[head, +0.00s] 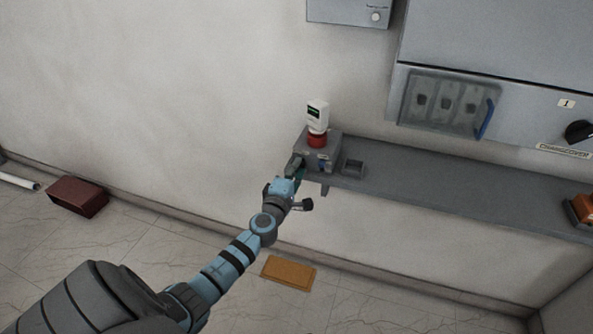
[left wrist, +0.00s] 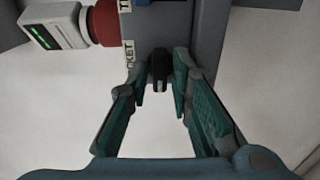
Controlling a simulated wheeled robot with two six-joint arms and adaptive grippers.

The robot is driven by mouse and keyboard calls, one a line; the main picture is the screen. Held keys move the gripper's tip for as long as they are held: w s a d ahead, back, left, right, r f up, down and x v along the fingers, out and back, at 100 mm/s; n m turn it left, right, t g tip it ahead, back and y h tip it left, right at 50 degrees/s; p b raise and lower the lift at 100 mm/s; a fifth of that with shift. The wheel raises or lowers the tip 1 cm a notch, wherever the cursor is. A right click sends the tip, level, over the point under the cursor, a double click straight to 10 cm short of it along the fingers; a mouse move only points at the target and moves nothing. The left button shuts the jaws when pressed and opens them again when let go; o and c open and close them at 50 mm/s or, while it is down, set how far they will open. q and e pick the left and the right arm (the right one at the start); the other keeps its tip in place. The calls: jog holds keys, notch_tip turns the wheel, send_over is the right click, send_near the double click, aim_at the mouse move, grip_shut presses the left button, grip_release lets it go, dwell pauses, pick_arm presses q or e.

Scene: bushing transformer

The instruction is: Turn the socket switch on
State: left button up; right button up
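The socket box (left wrist: 196,38) is grey, with a partly visible label ending in "KET" beside a black switch knob (left wrist: 160,72). In the head view the grey box (head: 328,146) sits at the left end of the shelf, and the knob is hidden by my gripper. My left gripper (left wrist: 162,70) is open, with one finger on each side of the knob and a gap visible between them. I cannot tell whether either fingertip touches it. In the head view the left gripper (head: 296,170) is at the box's left front. My right gripper is not in view.
A red plug (head: 317,138) with a white device (head: 317,115) stands on the box. The grey shelf (head: 440,192) runs right, beneath a cabinet with a "CHANGEOVER" knob (head: 579,132). An orange item (head: 582,209) is at the shelf's right. The floor holds a yellow-brown block (head: 288,273).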

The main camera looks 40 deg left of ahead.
pick_arm(q)
grip_shut()
jog(key=shift+f+m+p, duration=0.1)
jog(key=shift+m+p, duration=4.4)
jog(key=shift+m, duration=4.5)
grip_release()
